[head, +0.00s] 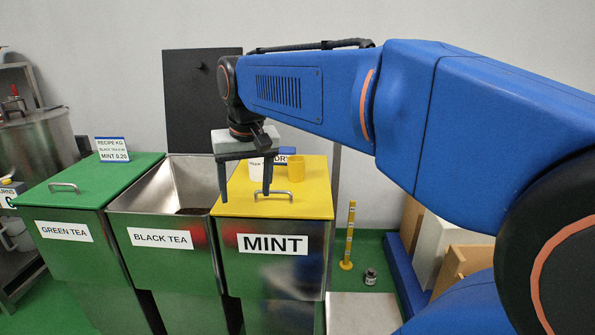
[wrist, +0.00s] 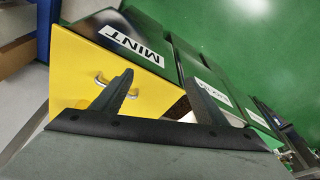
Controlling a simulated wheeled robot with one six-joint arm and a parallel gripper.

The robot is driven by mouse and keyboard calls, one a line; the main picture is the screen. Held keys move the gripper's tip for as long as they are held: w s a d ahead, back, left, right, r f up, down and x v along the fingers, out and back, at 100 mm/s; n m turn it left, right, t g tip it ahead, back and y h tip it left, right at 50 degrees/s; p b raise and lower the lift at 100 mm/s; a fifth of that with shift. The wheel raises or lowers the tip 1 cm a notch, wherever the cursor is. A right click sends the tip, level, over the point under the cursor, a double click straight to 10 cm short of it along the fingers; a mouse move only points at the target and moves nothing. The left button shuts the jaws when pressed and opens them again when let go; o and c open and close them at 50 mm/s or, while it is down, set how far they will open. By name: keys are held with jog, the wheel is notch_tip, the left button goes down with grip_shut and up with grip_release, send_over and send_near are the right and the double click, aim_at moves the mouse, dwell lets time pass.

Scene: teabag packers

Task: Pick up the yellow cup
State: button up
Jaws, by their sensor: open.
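The yellow cup (head: 296,169) stands upright on the yellow lid (head: 318,203) of the mint bin, near the lid's back right. My gripper (head: 246,195) is open and empty, with its fingers pointing down over the left part of that lid. The cup is to the right of the fingers in the head view and apart from them. In the wrist view my gripper (wrist: 157,64) shows both fingers spread above the yellow lid (wrist: 75,75) and its handle.
A white cup (head: 255,170) stands left of the yellow one, partly hidden by my gripper. A blue item (head: 286,151) and a partly hidden sign are behind. The metal lid handle (head: 274,194) rises in front. The black tea bin (head: 150,205) is open at left.

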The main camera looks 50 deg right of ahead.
jog(key=w+d+r+m+g, duration=0.1)
jog(key=w+d+r+m, duration=0.1)
jog(key=w+d+r, duration=0.35)
jog(key=w+d+r+m+g, duration=0.1)
jog(key=w+d+r+m, duration=0.2)
jog(key=d, duration=0.5)
notch_tip(320, 180, up, 4)
jog(key=m+g, duration=0.1)
jog(key=m, duration=0.2)
send_over(295, 160)
jog(key=s+a, duration=0.1)
jog(key=a, duration=0.1)
jog(key=shift+y, duration=0.3)
jog(key=f, duration=1.1)
jog(key=s+f, duration=0.1)
jog(key=f, duration=0.5)
jog(key=shift+s, duration=0.1)
jog(key=c, duration=1.1)
